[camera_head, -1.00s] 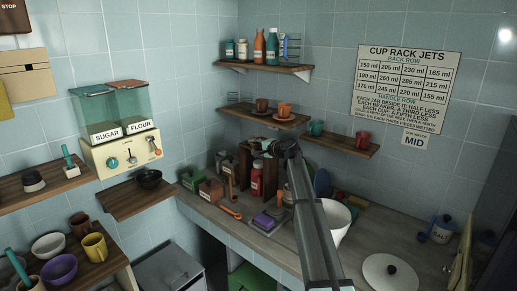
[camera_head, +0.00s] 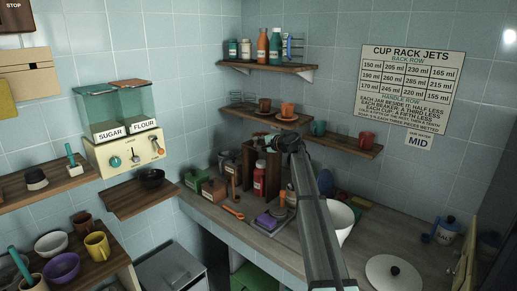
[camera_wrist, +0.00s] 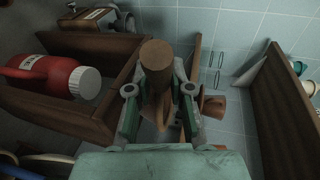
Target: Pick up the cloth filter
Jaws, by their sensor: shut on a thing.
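My gripper (camera_head: 279,144) is at the end of my arm, just above the wooden rack on the back counter. In the wrist view my gripper (camera_wrist: 158,115) has its two green-grey fingers closed on a brown, wood-like round piece. I take this to be the handle of the cloth filter (camera_wrist: 156,56). A tan part shows below it between the fingers. The rest of the filter is hidden behind the fingers and palm, and no cloth can be made out clearly.
The cup shelf (camera_head: 280,117) is close above.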

